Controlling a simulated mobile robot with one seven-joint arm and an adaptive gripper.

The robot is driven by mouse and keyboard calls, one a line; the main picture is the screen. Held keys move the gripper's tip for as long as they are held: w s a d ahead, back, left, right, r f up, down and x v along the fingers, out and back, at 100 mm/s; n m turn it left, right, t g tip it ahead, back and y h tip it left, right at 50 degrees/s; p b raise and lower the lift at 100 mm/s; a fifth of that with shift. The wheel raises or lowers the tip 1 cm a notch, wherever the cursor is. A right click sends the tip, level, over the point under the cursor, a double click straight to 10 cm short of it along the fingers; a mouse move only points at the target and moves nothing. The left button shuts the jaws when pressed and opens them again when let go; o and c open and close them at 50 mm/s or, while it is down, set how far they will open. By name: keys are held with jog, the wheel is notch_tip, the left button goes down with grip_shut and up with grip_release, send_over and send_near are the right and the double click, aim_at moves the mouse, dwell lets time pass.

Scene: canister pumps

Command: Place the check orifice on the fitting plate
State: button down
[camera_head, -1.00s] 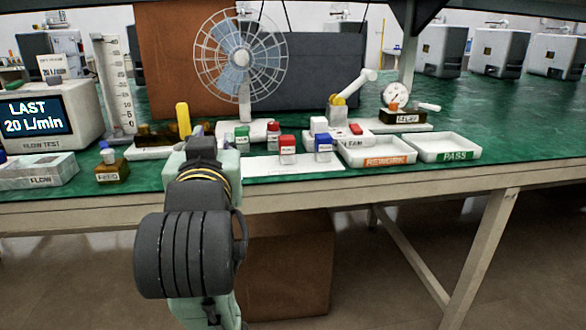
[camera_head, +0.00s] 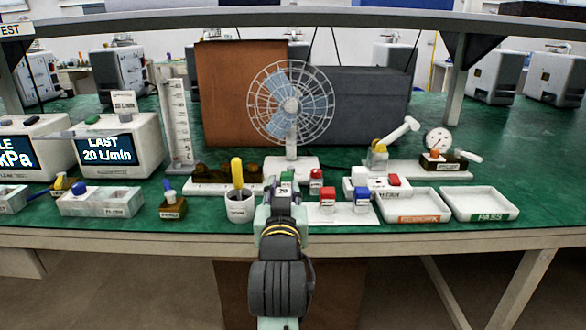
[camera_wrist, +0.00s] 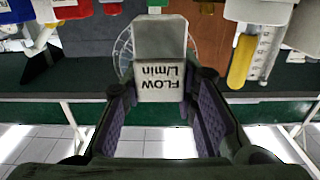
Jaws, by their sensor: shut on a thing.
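My gripper (camera_wrist: 160,88) is shut on a small pale grey block with a white label reading "FLOW L/min", upside down in the wrist view (camera_wrist: 160,55); I take it to be the check orifice. The held block shows there only as a small pale patch between the fingers. I cannot tell for sure which thing is the fitting plate. A grey block with a blue knob (camera_head: 100,203) stands at the left.
A white cup with a yellow-handled tool (camera_head: 239,205) stands just left of my gripper. Red-capped and blue-capped bottles (camera_head: 361,199) stand to the right, with rework (camera_head: 411,218) and pass (camera_head: 489,216) trays beyond. A fan (camera_head: 291,104) stands behind. Green bench top is clear at far right.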

jog(key=p, duration=0.3)
jog(key=shift+w+d+r+p, duration=0.1)
jog(key=shift+w+d+p, duration=0.1)
jog(key=shift+w+p, duration=0.15)
jog(key=w, duration=0.2)
jog(key=w+d, duration=0.1)
jog(key=w, duration=0.2)
jog(key=w+f, duration=0.1)
jog(key=w, duration=0.1)
jog(key=shift+w+d, duration=0.2)
jog(key=shift+d, duration=0.05)
jog(key=shift+w+f, duration=0.2)
jog(key=shift+f, duration=1.65)
jog(key=shift+f, duration=0.1)
jog(key=shift+f, duration=0.15)
jog(key=c, duration=1.3)
grip_release()
jog(key=shift+r, duration=0.25)
